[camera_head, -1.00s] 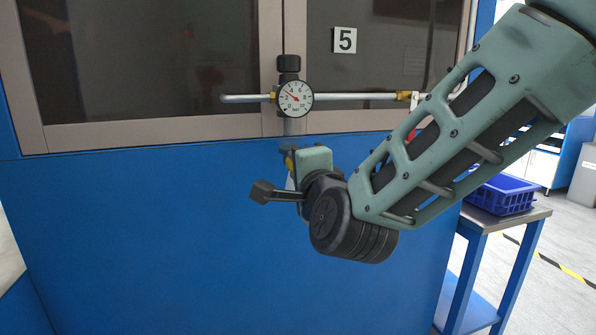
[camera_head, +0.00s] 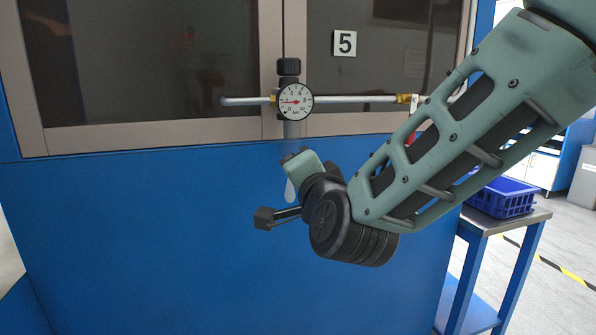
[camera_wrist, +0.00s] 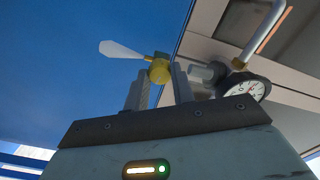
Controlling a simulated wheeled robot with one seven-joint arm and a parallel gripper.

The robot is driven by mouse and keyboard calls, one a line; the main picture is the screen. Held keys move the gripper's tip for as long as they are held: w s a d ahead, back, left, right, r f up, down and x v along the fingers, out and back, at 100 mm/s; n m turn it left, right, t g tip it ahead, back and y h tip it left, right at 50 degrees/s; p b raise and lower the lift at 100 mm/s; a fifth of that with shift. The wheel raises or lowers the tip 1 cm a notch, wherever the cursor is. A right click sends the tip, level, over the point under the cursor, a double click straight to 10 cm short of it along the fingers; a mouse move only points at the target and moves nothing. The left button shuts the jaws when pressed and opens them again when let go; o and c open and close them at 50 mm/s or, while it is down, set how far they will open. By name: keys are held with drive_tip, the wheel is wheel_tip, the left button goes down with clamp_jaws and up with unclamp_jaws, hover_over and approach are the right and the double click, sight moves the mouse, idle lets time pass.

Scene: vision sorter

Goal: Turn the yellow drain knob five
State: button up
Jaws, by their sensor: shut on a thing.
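The yellow drain knob (camera_wrist: 159,71) sits between the two grey fingers of my gripper (camera_wrist: 160,88) in the wrist view. The fingers are shut on it from both sides. A pale tapered shape (camera_wrist: 120,50) extends from the knob; I cannot tell whether it is water or a solid part. It also shows below my gripper in the head view (camera_head: 290,190). There my gripper (camera_head: 293,157) is tilted under the pipe fitting and hides the knob. The round white pressure gauge (camera_head: 295,101) stands just above, its needle pointing left.
A blue crate (camera_head: 500,197) stands on a side table at the right.

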drive_tip(key=shift+f, duration=0.1)
drive_tip(key=o, duration=1)
drive_tip(key=b+v, duration=0.4)
drive_tip(key=v, duration=1.3)
drive_tip(key=shift+s+b, duration=0.25)
drive_tip(key=shift+b, duration=0.05)
